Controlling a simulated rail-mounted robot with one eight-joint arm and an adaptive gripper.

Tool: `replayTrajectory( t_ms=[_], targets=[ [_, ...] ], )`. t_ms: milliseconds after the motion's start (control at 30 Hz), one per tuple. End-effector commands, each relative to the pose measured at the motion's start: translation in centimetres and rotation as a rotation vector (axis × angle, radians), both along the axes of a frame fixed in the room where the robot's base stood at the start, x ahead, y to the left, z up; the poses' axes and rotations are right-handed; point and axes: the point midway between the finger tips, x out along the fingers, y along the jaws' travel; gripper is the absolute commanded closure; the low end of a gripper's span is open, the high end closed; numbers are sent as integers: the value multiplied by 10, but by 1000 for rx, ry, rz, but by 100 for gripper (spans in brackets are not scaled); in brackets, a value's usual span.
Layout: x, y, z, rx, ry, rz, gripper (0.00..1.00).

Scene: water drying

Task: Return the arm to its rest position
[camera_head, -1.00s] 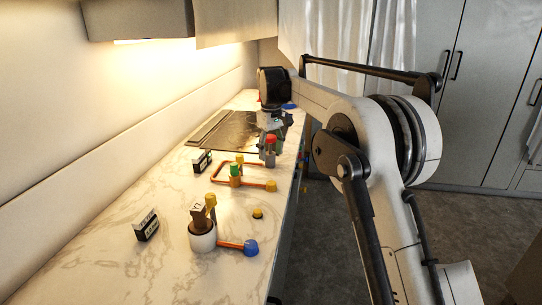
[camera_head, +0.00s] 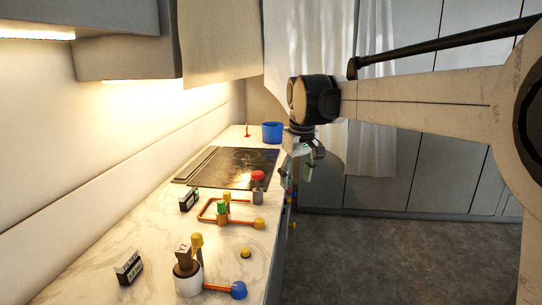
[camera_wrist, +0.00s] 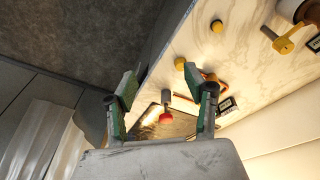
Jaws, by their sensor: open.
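My gripper (camera_head: 310,165) hangs in the head view near the counter's right edge, beside the black cooktop and above the floor side. It is empty. In the wrist view my gripper (camera_wrist: 157,85) has its two green-and-grey fingers spread apart with nothing between them. A red-topped grey bottle (camera_head: 258,188) stands on the counter in front of the cooktop, apart from the gripper; its red top also shows in the wrist view (camera_wrist: 166,118).
The marble counter (camera_head: 110,225) holds a white cup (camera_head: 188,282) with a brown block, an orange pipe loop (camera_head: 205,208), two black-and-white boxes, a yellow knob (camera_head: 246,253) and a blue bucket (camera_head: 272,132) at the back. Floor space (camera_head: 400,250) on the right is clear.

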Motion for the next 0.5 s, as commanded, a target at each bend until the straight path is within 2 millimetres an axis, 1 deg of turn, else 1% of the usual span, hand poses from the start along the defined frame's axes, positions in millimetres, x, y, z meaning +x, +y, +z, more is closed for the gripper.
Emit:
replayTrajectory(
  t_ms=[33, 233, 367, 500],
  targets=[
    [-15, -9, 4, 6, -16, -21, 52],
    [-68, -38, 11, 28, -75, -97, 52],
    [-104, -54, 10, 44, -115, -147, 52],
    [-142, -71, 5, 61, -156, -201, 52]
  ],
)
